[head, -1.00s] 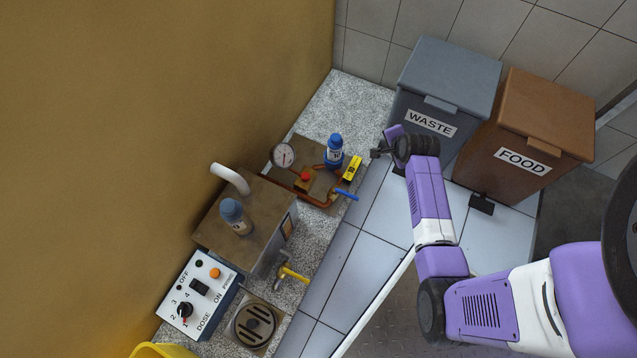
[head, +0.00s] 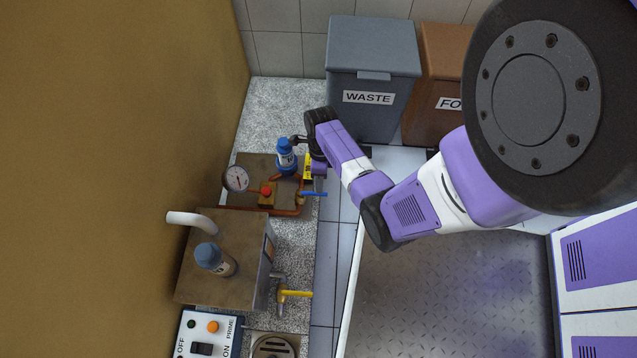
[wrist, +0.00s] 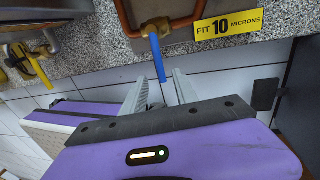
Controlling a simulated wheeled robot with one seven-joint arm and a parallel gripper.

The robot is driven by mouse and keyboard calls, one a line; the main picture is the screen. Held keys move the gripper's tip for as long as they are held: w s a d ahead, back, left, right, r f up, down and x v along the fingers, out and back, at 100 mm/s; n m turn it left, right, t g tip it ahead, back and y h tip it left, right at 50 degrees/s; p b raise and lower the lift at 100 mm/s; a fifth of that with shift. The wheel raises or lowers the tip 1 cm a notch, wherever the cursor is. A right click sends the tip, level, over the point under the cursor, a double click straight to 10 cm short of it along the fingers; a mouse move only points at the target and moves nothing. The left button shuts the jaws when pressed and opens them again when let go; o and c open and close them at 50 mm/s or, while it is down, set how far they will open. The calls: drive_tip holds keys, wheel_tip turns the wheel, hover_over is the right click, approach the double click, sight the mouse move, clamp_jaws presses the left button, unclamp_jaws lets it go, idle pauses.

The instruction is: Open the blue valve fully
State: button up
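The blue valve is a straight blue lever (head: 313,194) on a brass body beside copper pipework. In the wrist view the blue lever (wrist: 157,58) points from the brass fitting (wrist: 155,27) at the counter edge toward my gripper. My gripper (wrist: 160,77) is open, with its two grey fingers apart. The lever's free end appears between the fingertips; whether either finger touches it I cannot tell. In the head view my gripper (head: 318,178) is just above the lever in the picture, partly hidden by my wrist.
A yellow "FIT 10 MICRONS" sign (wrist: 228,24) is right of the valve. A yellow-handled tap (head: 293,293) is nearer along the counter. Grey WASTE bin (head: 372,70) stands behind.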

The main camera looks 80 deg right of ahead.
sight(313, 194)
drive_tip(key=shift+s+a+f+b, duration=0.15)
drive_tip(key=shift+f+b, duration=0.15)
drive_tip(key=shift+f, duration=0.5)
drive_tip(key=shift+w+a+f+b, duration=0.15)
drive_tip(key=shift+f+b, duration=0.2)
drive_tip(key=shift+f, duration=0.4)
drive_tip(key=shift+s+a+f+b, duration=0.15)
drive_tip(key=shift+f+b, duration=0.15)
drive_tip(key=shift+f, duration=0.5)
clamp_jaws()
